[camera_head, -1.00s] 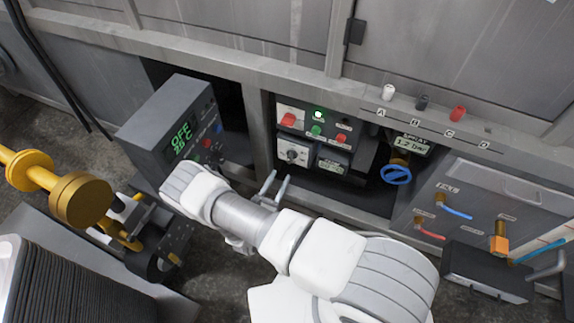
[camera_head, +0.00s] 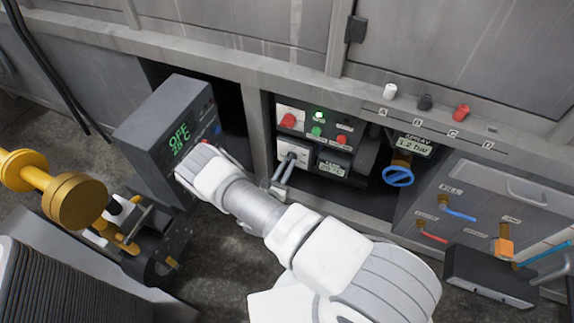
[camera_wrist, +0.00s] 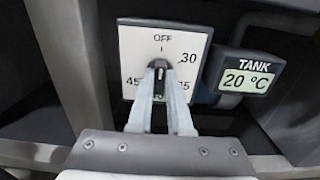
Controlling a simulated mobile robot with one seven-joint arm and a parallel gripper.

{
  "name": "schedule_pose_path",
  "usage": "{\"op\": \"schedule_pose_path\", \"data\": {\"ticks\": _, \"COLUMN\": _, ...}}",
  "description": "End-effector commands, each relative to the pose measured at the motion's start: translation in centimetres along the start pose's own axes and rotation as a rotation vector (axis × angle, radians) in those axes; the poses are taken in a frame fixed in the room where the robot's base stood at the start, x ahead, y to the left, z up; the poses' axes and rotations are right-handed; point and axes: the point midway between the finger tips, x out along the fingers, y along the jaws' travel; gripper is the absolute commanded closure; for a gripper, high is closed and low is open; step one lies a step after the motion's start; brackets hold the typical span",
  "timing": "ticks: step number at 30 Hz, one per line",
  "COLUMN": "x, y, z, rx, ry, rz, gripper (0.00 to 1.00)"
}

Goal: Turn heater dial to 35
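The heater dial is a white square plate (camera_wrist: 190,38) with a black knob (camera_wrist: 158,84) at its middle. The wrist view shows the knob upright, pointing to OFF. Marks for 30 and 45 are readable; the lower right mark is partly covered and the bottom one mostly hidden by my fingers. My gripper (camera_wrist: 158,72) has one finger on each side of the knob, spread apart; contact is hard to make out. The dial plate also shows in the head view (camera_head: 304,155), with my fingertips (camera_head: 289,157) in front of it.
A tank display (camera_wrist: 246,78) beside the dial reads 20 °C. Red and green buttons (camera_head: 316,131) sit above the dial. A dark box with a green OFF display (camera_head: 180,138) stands left of my wrist. A frame post (camera_head: 257,135) is close to the dial's left. A blue valve (camera_head: 398,176) is to the right.

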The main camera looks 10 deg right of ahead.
Motion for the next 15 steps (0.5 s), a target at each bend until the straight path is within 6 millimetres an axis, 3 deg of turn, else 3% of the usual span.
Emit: {"op": "schedule_pose_path", "data": {"ticks": 15, "x": -0.06, "y": 0.0, "z": -0.01, "rx": 0.023, "ry": 0.001, "rz": 0.001, "gripper": 1.0}}
